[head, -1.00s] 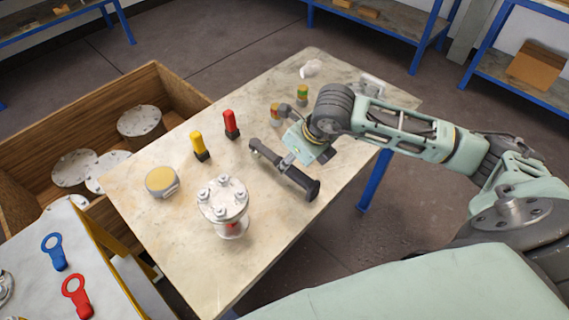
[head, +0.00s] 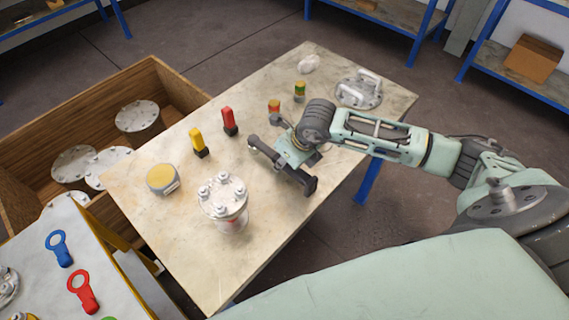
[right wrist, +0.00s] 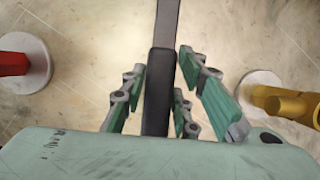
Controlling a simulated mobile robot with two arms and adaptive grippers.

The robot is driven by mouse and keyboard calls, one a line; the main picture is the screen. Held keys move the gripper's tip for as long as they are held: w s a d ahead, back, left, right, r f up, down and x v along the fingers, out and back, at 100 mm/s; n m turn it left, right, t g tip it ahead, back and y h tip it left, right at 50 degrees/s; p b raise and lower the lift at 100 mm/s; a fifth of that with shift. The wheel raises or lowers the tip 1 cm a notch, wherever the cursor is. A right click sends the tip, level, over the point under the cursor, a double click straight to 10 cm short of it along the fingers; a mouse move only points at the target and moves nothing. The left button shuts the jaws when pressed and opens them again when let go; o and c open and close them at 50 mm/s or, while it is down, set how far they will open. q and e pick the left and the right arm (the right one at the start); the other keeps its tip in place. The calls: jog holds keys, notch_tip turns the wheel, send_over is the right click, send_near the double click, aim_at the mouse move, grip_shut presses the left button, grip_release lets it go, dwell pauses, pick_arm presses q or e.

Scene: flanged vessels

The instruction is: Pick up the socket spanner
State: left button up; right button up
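The socket spanner (head: 266,151) is a long dark tool on the pale worktable, with a thicker end toward the front right. My right gripper (head: 290,160) is over its middle and hides part of it in the head view. In the right wrist view, the spanner's dark handle (right wrist: 158,88) runs upright between the fingers of my right gripper (right wrist: 168,92). Whether a finger touches the handle cannot be told. My left gripper is not in view.
A bolted flanged vessel (head: 223,199) and a round yellow-topped item (head: 162,179) stand left of the spanner. Yellow (head: 198,141) and red (head: 229,121) handled items stand behind it. A flange plate with handles (head: 359,91) lies at the back right. A wooden crate (head: 160,80) adjoins the table.

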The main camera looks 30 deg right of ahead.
aim_at(279, 157)
jog(key=shift+c, duration=0.9)
grip_shut()
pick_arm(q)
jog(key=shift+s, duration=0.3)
pick_arm(e)
jog(key=shift+w+r, duration=0.1)
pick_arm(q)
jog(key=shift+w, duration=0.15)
pick_arm(e)
jog(key=shift+r+b, duration=0.35)
jog(key=shift+r, duration=0.3)
notch_tip(279, 157, up, 3)
jog(key=shift+f+b, duration=0.1)
jog(key=shift+b, duration=0.45)
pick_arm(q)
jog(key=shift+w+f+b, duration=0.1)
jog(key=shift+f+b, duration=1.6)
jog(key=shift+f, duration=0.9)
pick_arm(e)
jog(key=s+d+r, duration=0.5)
jog(key=d+r, duration=0.1)
jog(key=d, duration=0.4)
jog(key=shift+d+r, duration=0.25)
jog(key=shift+r, duration=0.15)
